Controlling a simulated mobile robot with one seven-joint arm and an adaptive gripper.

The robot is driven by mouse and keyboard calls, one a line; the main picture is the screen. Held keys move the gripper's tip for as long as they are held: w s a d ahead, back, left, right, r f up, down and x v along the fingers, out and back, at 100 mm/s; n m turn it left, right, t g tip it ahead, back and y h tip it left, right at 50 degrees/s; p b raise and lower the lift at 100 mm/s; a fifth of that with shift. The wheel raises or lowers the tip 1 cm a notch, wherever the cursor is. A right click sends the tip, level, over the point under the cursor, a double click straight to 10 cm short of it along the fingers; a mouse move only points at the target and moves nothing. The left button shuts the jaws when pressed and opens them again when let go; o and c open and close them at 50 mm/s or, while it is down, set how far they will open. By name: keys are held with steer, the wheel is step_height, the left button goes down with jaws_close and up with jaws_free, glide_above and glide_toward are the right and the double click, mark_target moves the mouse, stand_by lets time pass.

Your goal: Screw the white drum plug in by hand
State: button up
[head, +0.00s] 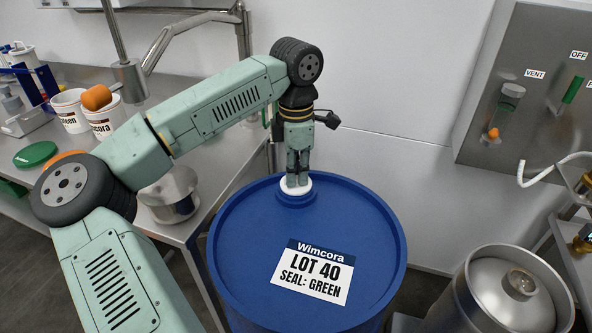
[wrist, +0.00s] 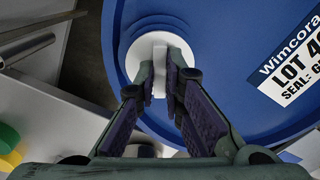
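The white drum plug (head: 296,188) sits in the raised opening near the back rim of the blue drum (head: 370,235). In the wrist view the plug (wrist: 177,42) is a round white disc with a raised rib across its middle. My gripper (head: 297,178) points straight down over it. In the wrist view my gripper (wrist: 160,75) has one fingertip on each side of the rib, with both seeming to touch it. The plug's underside and thread are hidden, so I cannot tell how deep it sits.
The drum's label (head: 313,272) reads "LOT 40, SEAL: GREEN". A green cap (head: 36,154), white tubs (head: 70,110) and a steel pot (head: 172,195) are on the left bench. A steel vessel (head: 490,300) stands right. A control panel (head: 545,95) is on the wall.

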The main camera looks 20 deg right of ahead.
steer(key=o, duration=0.6)
steer(key=shift+c, duration=0.2)
steer(key=shift+r, duration=0.1)
steer(key=shift+r+p, duration=2.1)
steer(key=shift+r, duration=0.85)
